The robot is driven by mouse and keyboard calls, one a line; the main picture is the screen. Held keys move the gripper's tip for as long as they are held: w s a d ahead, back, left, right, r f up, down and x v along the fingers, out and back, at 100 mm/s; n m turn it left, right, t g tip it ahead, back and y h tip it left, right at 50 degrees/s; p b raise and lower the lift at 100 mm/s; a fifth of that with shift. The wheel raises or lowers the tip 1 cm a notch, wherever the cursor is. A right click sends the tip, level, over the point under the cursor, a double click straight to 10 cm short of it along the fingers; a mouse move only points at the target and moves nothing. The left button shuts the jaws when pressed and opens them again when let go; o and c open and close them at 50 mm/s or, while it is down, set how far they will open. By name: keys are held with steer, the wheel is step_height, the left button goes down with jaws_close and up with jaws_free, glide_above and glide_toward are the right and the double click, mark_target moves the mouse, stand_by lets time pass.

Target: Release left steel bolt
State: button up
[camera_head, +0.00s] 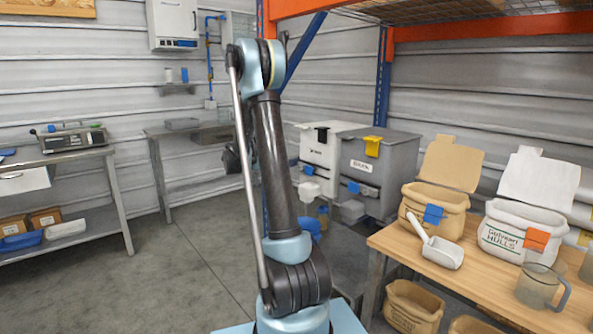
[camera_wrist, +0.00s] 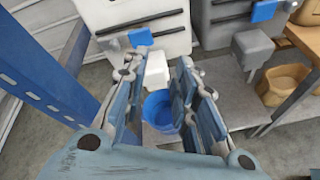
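The left hopper is white (camera_head: 318,160), with a black piece on its lid and a blue tab (camera_head: 308,170) on its front. In the wrist view the white hopper (camera_wrist: 172,25) fills the top, with its blue tab (camera_wrist: 140,37) above a white spout (camera_wrist: 150,65). I cannot make out a steel bolt in either view. My gripper (camera_wrist: 157,70) is open and empty, its fingers apart on either side of the spout in the picture. It appears short of the hopper. In the head view my arm hides most of my gripper.
A grey hopper (camera_head: 375,165) stands to the right. A blue bucket (camera_wrist: 158,108) sits below the white spout. A blue rack post (camera_wrist: 40,65) rises close on the left. A wooden table (camera_head: 470,270) with bags and a scoop stands at right.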

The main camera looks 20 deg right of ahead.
steer(key=w+a+f+n+t+h, duration=0.1)
steer(key=w+f+n+t+h, duration=0.1)
steer(key=w+f+n+h, duration=0.65)
steer(key=m+y, duration=0.3)
steer(key=y, duration=0.2)
glide_toward(302, 167)
steer(key=w+x, duration=0.1)
steer(key=x, duration=0.6)
steer(key=shift+w+r, duration=0.2)
steer(key=shift+r, duration=0.15)
steer(key=shift+d+h, duration=0.1)
steer(key=shift+h, duration=0.15)
